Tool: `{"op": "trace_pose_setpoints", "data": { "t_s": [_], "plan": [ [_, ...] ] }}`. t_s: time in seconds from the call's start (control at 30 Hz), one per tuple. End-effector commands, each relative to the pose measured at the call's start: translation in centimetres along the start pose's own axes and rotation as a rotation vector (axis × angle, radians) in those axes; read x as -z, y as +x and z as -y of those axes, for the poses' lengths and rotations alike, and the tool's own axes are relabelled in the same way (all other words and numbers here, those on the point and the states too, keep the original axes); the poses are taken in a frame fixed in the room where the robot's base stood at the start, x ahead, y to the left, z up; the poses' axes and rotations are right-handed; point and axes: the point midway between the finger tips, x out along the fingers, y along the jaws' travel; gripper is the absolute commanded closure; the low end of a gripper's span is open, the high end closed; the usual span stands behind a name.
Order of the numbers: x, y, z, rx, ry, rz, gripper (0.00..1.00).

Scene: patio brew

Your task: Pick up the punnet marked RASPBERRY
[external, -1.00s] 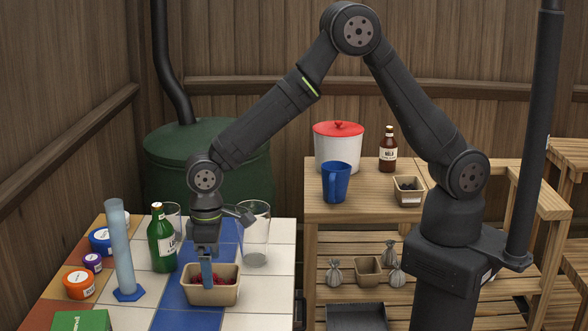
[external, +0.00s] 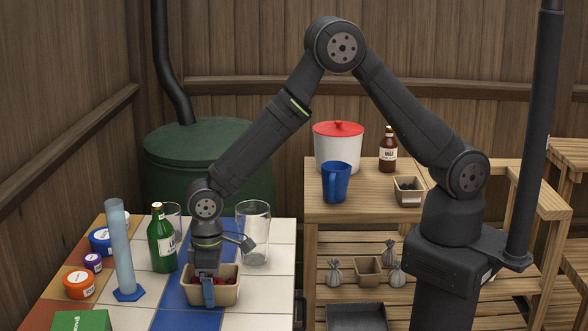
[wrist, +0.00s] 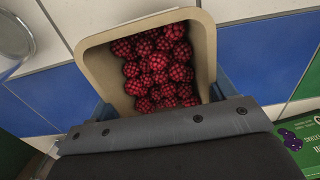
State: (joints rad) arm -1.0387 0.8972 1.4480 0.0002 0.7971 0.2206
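A tan punnet (external: 228,296) of red raspberries stands on the tiled table, on the blue tile strip. Its raspberries (wrist: 155,70) fill the wrist view's middle, with its tan wall (wrist: 95,48) around them. No RASPBERRY lettering is legible on it. My gripper (external: 208,290) is down over the punnet, pointing downward. One blue finger shows in front of the near wall; the far finger is hidden in the external view. In the wrist view, blue fingers lie on opposite sides of the punnet, spread apart, very close to its walls. Contact is not clear.
A clear glass (external: 253,232) stands behind the punnet, a green bottle (external: 161,240) and blue cylinder (external: 122,250) left. A green box (external: 80,321) lies front left. Another punnet (external: 409,191) with dark contents is on the wooden shelf. Tiles right of the punnet are clear.

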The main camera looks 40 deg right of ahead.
Motion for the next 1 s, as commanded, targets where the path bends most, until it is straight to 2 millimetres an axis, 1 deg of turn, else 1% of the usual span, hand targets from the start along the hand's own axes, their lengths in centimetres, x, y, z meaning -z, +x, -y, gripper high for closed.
{"op": "trace_pose_setpoints", "data": {
  "t_s": [0.03, 0.07, 0.33, 0.43, 0.57, 0.7, 0.8, 0.9, 1.0],
  "plan": [
    [0.0, 0.0, 0.0, 0.000, 0.000, 0.000, 0.47],
    [0.0, 0.0, 0.0, 0.000, 0.000, 0.000, 0.51],
    [0.0, -0.1, 0.0, 0.000, 0.000, 0.000, 0.51],
    [0.1, -0.7, 0.0, 0.000, 0.000, -0.002, 0.51],
    [0.1, -2.7, 0.0, 0.001, 0.000, -0.005, 0.51],
    [0.1, -5.7, 0.0, 0.001, 0.000, -0.005, 0.51],
    [0.0, -7.5, 0.0, 0.001, 0.000, -0.004, 0.51],
    [0.0, -8.9, 0.0, 0.000, 0.000, -0.002, 0.51],
    [0.0, -9.7, 0.0, 0.000, 0.000, -0.003, 0.51]
  ]
}}
